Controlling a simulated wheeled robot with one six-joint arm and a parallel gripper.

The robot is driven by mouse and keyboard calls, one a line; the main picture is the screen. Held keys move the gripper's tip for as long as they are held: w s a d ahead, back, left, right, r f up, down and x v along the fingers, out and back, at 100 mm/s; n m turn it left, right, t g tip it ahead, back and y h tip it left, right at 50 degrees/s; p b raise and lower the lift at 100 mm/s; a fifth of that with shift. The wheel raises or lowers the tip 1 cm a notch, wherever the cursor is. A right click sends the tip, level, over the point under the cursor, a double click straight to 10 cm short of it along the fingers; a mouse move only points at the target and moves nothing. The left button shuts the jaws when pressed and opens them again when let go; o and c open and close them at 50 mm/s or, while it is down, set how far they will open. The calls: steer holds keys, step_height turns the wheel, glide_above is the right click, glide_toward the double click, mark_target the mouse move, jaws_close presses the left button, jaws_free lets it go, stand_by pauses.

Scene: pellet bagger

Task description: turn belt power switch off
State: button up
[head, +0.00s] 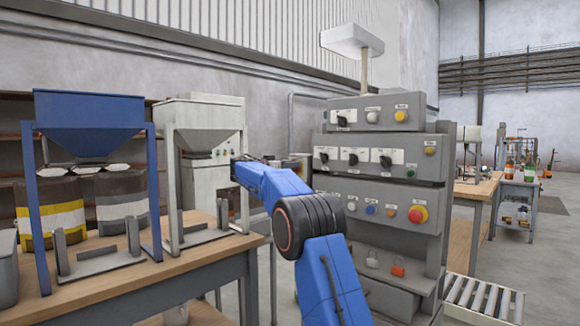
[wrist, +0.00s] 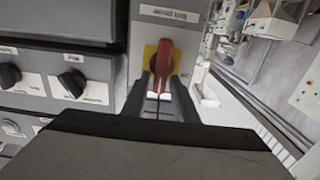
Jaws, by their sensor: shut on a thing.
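The switch has a red rotary handle (wrist: 163,58) on a yellow plate (wrist: 149,52), set on a grey panel. It shows in the wrist view at the top middle, with its handle roughly along the picture's vertical. A white label above it appears upside down and is hard to read. My gripper (wrist: 162,80) has its two dark fingers on either side of the red handle, shut on it. In the head view my blue arm reaches to the left side of the grey control cabinet (head: 375,190). The handle and fingertips cannot be made out clearly there.
Black knobs (wrist: 72,83) sit on the cabinet's face close to the left of my gripper. A red emergency stop button (head: 417,214) is on the cabinet front. A blue hopper stand (head: 90,115) and a pale hopper stand (head: 205,120) stand on a wooden table (head: 120,290) at left.

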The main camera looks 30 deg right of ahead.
steer(key=shift+w+a+f+n, duration=0.1)
steer(key=shift+w+f+n, duration=0.25)
steer(key=shift+n, duration=2.6)
steer(key=shift+w+a+f+n, duration=0.15)
steer(key=shift+w+f+n, duration=0.25)
steer(key=shift+n, duration=2.6)
steer(key=shift+w+a+f+n, duration=0.15)
steer(key=shift+f+n, duration=0.3)
steer(key=shift+n, duration=2.5)
steer(key=o, duration=0.8)
